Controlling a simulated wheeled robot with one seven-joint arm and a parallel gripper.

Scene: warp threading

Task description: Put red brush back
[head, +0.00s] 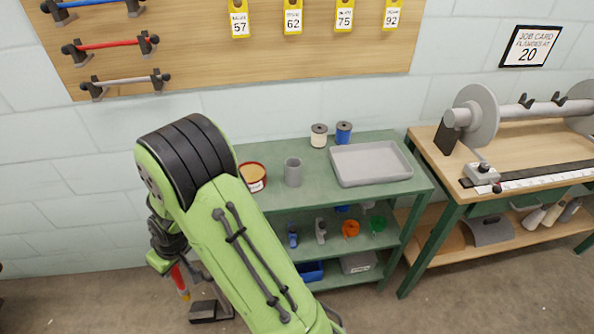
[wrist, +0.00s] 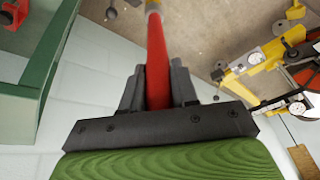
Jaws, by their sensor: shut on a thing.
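The red brush (wrist: 157,50) shows in the wrist view as a red handle with a yellowish band at its far end; its far tip runs out of frame. My gripper (wrist: 158,88) is shut on this handle, with one black finger on either side. In the head view the red brush (head: 179,277) hangs low at the left beside my green arm, tilted, with a yellow part at its lower end. It is held in the air, left of the green shelf unit (head: 271,211). My fingers are hard to make out in the head view.
The shelf's top bears a red-rimmed tin (head: 252,177), a grey cup (head: 293,172), two spools and a grey tray (head: 370,165). A wooden board (head: 200,70) with rods and yellow tags hangs behind. A wooden bench (head: 520,145) stands right. My arm hides part of the shelf.

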